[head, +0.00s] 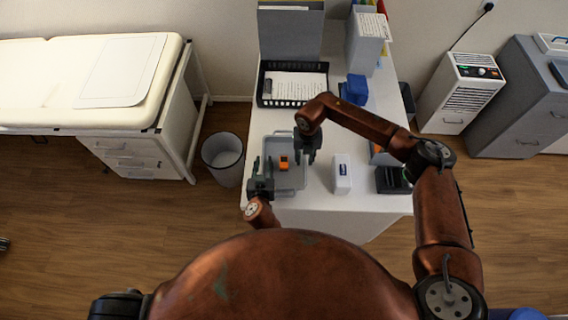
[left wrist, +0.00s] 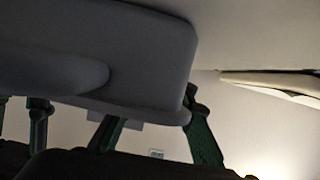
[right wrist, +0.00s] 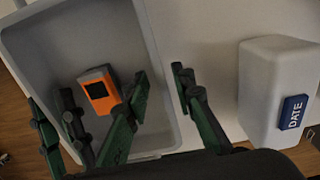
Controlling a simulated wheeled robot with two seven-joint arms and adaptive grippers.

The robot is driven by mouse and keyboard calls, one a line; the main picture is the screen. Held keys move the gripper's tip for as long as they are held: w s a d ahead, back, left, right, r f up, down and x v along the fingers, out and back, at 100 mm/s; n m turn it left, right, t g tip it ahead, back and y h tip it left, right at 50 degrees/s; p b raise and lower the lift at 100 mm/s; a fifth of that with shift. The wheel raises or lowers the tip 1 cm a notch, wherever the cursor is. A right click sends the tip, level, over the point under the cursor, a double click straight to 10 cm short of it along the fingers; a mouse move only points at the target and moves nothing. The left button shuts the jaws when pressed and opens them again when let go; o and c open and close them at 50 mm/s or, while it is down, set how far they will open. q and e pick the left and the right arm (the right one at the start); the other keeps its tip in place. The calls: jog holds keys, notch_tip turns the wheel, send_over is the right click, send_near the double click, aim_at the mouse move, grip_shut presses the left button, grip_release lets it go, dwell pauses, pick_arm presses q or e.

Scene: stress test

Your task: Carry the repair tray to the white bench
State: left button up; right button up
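The repair tray (head: 291,184) is a grey open tray on the white desk, near its front left edge. An orange device with a dark screen (right wrist: 100,90) lies inside it. My right gripper (head: 307,158) is open at the tray's right side; in the right wrist view its fingers stand apart either side of the tray wall (right wrist: 160,75). My left gripper (head: 262,164) is open at the tray's left wall, its fingers apart. The left wrist view is dark and shows a close grey surface (left wrist: 130,50). A white padded bench (head: 50,75) stands at far left.
The white desk (head: 325,205) also holds a white box labelled DATE (head: 342,175), a black paper tray (head: 293,84) and a blue block (head: 355,88). A waste bin (head: 223,155) stands on the floor between desk and padded bench. Cabinets stand at right.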

pick_arm(q)
jog(key=shift+w+f, duration=0.2)
jog(key=shift+w, duration=0.2)
pick_arm(e)
jog(key=shift+f, duration=0.45)
pick_arm(q)
grip_shut()
pick_arm(e)
grip_shut()
